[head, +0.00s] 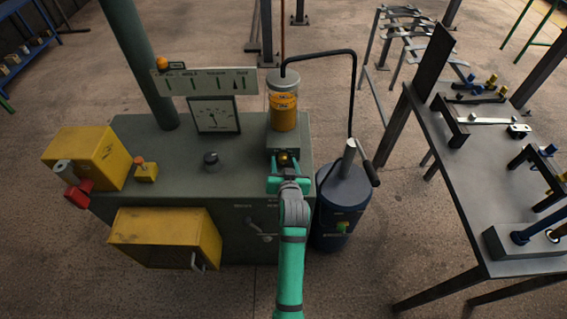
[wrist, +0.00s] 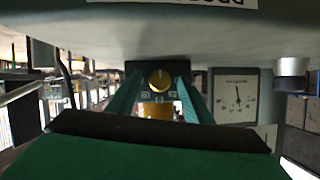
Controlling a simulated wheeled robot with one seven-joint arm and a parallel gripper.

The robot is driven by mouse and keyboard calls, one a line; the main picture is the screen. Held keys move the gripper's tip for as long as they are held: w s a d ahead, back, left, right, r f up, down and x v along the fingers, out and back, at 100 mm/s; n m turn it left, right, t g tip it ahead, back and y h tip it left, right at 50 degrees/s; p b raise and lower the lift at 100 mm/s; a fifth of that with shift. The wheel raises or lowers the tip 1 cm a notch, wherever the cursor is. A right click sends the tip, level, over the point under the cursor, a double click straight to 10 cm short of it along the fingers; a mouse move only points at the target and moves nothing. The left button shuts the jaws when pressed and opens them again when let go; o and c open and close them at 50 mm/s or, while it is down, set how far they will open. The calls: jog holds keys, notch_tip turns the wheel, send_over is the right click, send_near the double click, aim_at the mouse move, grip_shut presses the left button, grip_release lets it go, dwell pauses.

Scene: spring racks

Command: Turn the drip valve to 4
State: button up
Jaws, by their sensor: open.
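A small round brass knob (head: 284,157), which appears to be the drip valve, sits on a dark block below the amber oil cup (head: 284,112) on the grey-green machine. In the wrist view, which looks upside down, the brass knob (wrist: 159,79) faces me with the amber cup (wrist: 156,110) beyond it. My gripper (head: 288,166) is open at the knob. In the wrist view its green fingers (wrist: 159,88) stand on either side of the knob, with gaps visible. Small marks beside the knob are too small to read, so its setting cannot be told.
A dial gauge (head: 214,115) and a black knob (head: 211,159) stand left of the knob on the machine top. A blue canister (head: 342,205) with a black hose stands close on the right. A metal table (head: 470,210) with fixtures is farther right.

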jog(key=shift+w, duration=0.15)
jog(key=shift+c, duration=0.7)
jog(key=c, duration=0.9)
jog(key=shift+a+n, duration=0.1)
jog(key=shift+n, duration=0.2)
jog(key=n+h, duration=0.2)
jog(key=n, duration=0.1)
jog(key=shift+a+h, duration=0.2)
jog(key=shift+h, duration=0.2)
jog(key=n+h, duration=0.1)
jog(key=n, duration=0.1)
jog(key=n+h, duration=0.1)
jog(key=shift+a+f+n+t, duration=0.1)
jog(key=shift+f+n+t, duration=0.05)
jog(key=shift+n+t, duration=0.2)
jog(key=shift+h, duration=0.3)
